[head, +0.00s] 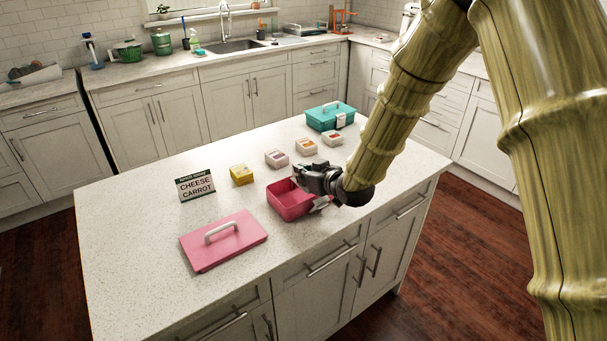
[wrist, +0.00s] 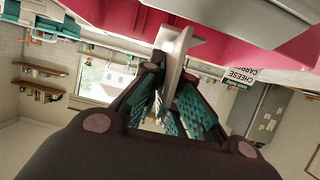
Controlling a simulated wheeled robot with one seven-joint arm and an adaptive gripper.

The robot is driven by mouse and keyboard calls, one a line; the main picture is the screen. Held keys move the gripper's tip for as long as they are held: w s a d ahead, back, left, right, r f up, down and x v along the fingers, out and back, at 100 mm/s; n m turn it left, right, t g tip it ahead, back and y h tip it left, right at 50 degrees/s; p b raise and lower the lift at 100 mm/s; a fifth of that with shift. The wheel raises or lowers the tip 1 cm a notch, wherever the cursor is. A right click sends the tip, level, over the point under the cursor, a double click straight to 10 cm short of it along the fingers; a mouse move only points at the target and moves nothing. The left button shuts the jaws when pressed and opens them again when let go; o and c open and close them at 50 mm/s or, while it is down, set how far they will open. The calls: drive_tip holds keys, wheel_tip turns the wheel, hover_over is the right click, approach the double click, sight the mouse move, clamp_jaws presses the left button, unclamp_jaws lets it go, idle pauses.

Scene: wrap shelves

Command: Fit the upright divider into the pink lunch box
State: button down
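The open pink lunch box (head: 291,207) sits on the island counter, and its pink walls also show in the wrist view (wrist: 245,50). My gripper (head: 304,174) is over the back right part of the box, partly hiding it. In the wrist view my gripper (wrist: 170,72) has its fingers closed on a pale, thin divider (wrist: 174,47). The divider reaches toward the box opening. I cannot tell whether its edge touches the box floor. In the head view the divider is mostly hidden by my gripper.
The pink lid (head: 225,243) lies left of the box. A sign reading CHEESE CARROT (head: 196,187), a yellow container (head: 241,174), several small white containers including one with purple (head: 277,158), and a teal lunch box (head: 329,117) stand behind. The counter's left part is clear.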

drive_tip(key=shift+f+b, duration=1)
drive_tip(key=shift+f, duration=0.8)
idle(0.5)
drive_tip(key=shift+r+p, duration=0.4)
drive_tip(key=shift+r, duration=0.3)
drive_tip(key=shift+r, duration=0.25)
drive_tip(key=shift+r+p, duration=0.5)
drive_tip(key=shift+r, duration=0.1)
drive_tip(key=shift+f+b, duration=1.1)
drive_tip(key=shift+f, duration=0.6)
idle(1.4)
drive_tip(key=c, duration=1.6)
unclamp_jaws()
drive_tip(key=shift+o, duration=0.2)
